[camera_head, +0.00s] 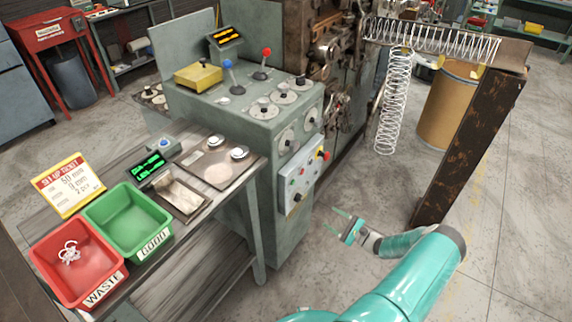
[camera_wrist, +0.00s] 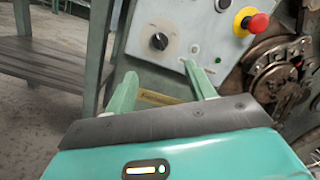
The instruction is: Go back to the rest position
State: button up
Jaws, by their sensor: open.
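My gripper (camera_head: 340,225) is at the end of my teal arm, in the lower middle of the head view. Its two green fingers point left, toward the grey-green machine cabinet (camera_head: 283,225). In the wrist view my gripper (camera_wrist: 160,92) has its fingers spread apart, with nothing between them. Behind the fingers there are a light control panel with a black knob (camera_wrist: 158,41) and a red stop button (camera_wrist: 257,23). I cannot tell how far the fingertips are from the panel.
A table at left carries a red waste bin (camera_head: 110,270) holding a small white coil, a green good bin (camera_head: 150,238) and a ticket sign (camera_head: 68,184). Springs (camera_head: 394,102) hang and lie at a rusty stand (camera_head: 470,140). Floor at lower right is clear.

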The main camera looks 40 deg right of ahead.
jog(key=w+a+r+n+g+y, duration=0.1)
jog(key=w+a+r+n+g, duration=0.3)
jog(key=a+r+n+g, duration=0.65)
jog(key=w+a+r+n+g+y, duration=0.1)
jog(key=w+a+r+n+g, duration=0.4)
jog(key=a+r, duration=1.05)
jog(key=s+a+r+n+g+h, duration=0.1)
jog(key=s+a+r+n+h, duration=0.2)
jog(key=r, duration=0.5)
jog(key=s+a+r+n+h, duration=0.25)
jog(key=s+a+r, duration=0.25)
jog(key=r, duration=0.4)
jog(key=s+a+r+n+t+h, duration=0.1)
jog(key=s+a+r+n+t, duration=0.1)
jog(key=s, duration=0.4)
jog(key=s+a+r+n+t+h, duration=0.2)
jog(key=s+a+r, duration=0.3)
jog(key=s, duration=0.1)
jog(key=shift+s, duration=0.35)
jog(key=shift+r, duration=0.1)
